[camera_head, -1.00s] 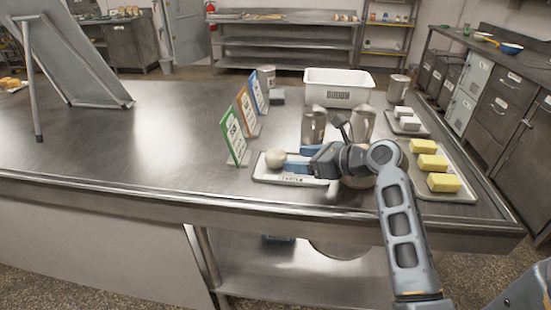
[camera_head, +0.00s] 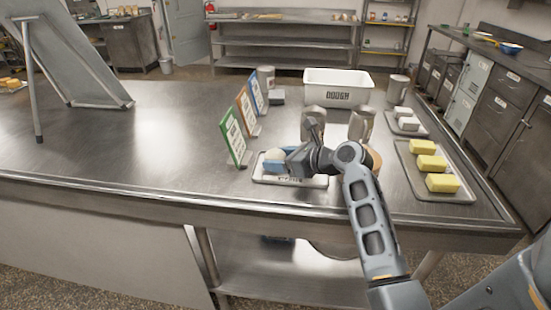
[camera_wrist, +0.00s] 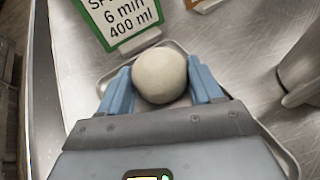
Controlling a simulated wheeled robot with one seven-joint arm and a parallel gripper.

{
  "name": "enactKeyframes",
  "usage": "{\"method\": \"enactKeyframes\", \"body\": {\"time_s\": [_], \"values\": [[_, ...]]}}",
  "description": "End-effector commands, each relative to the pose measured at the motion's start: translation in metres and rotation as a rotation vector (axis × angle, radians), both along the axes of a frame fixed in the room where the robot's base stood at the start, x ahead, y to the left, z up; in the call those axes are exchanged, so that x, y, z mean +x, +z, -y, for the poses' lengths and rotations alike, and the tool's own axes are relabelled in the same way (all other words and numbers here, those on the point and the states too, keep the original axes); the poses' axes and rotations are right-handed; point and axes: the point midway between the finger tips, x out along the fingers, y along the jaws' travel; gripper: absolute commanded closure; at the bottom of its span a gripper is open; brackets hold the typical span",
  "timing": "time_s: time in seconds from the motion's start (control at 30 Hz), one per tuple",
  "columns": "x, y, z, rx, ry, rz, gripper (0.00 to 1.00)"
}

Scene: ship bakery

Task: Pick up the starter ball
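The starter ball (camera_wrist: 160,75) is a round, cream-coloured ball on a small pale tray (camera_head: 317,182) near the table's front edge. In the head view the ball (camera_head: 273,154) is partly covered by my gripper (camera_head: 274,163). In the wrist view the two blue fingers of my gripper (camera_wrist: 161,82) stand on either side of the ball, spread apart with the ball between them. The fingers are very close to its sides; firm contact cannot be made out. The ball rests at tray level.
Green, orange and blue sign cards (camera_head: 234,138) stand just behind and left of the tray. Metal canisters (camera_head: 361,124) and a white bin marked DOUGH (camera_head: 338,80) stand behind. A tray (camera_head: 456,196) with yellow blocks lies right.

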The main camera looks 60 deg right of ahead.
Motion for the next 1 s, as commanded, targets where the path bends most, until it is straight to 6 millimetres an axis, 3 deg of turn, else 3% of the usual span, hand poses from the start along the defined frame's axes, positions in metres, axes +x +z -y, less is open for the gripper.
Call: {"method": "enactKeyframes", "body": {"time_s": [0.3,0.67,0.77,0.93,1.0], "values": [[0.0,0.0,0.0,0.0,0.0,-0.001,0.69],[0.0,0.004,0.0,0.0,0.0,0.001,0.69],[0.0,0.012,0.0,-0.002,0.001,0.001,0.69],[0.0,0.043,0.001,-0.005,0.0,0.004,0.69],[0.002,0.05,0.016,-0.002,-0.005,0.006,0.69]]}}
